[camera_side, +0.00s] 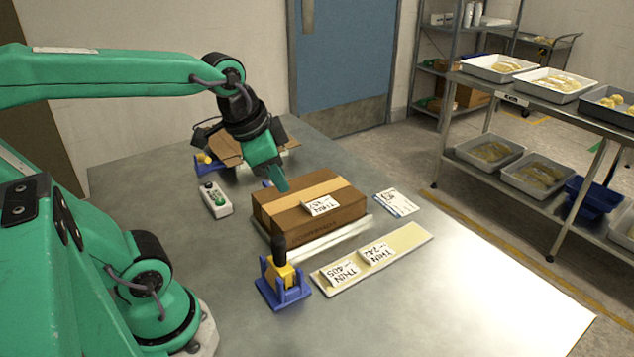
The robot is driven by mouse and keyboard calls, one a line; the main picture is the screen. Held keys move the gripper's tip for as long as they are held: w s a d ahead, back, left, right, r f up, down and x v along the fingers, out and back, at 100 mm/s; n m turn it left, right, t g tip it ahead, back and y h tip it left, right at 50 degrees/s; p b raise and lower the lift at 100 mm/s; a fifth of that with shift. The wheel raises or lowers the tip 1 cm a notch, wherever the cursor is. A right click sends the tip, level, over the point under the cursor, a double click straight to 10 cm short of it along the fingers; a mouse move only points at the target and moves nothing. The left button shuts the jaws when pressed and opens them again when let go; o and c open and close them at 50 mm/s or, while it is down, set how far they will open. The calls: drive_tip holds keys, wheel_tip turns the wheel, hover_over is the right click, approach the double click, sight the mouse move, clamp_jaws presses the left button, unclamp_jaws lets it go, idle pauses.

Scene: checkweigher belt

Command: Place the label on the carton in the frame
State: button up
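A brown carton (276,217) with a strip of tan tape along its top sits on the work table, in a low metal frame (340,237) whose front edge shows. A white printed label (321,205) lies on the carton's top near the front edge. Two more printed labels, one on the left (341,273) and one on the right (376,254), lie on a pale strip (412,243) in front of the carton. My gripper (279,184) points down at the carton's back left side, apart from the label. Its fingertips overlap in this view, so their opening is unclear.
A blue and yellow clamp with a black handle (280,262) stands at the carton's front left corner. A button box (215,199) lies to the left. A printed card (397,203) lies right of the carton. Flattened cardboard (226,152) lies behind. The table's front right is clear.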

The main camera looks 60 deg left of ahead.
drive_tip(key=s+n, duration=0.1)
drive_tip(key=s+d+n, duration=0.1)
drive_tip(key=s+f+n+t, duration=0.1)
drive_tip(key=shift+s+d+n, duration=0.1)
drive_tip(key=shift+d+n, duration=0.3)
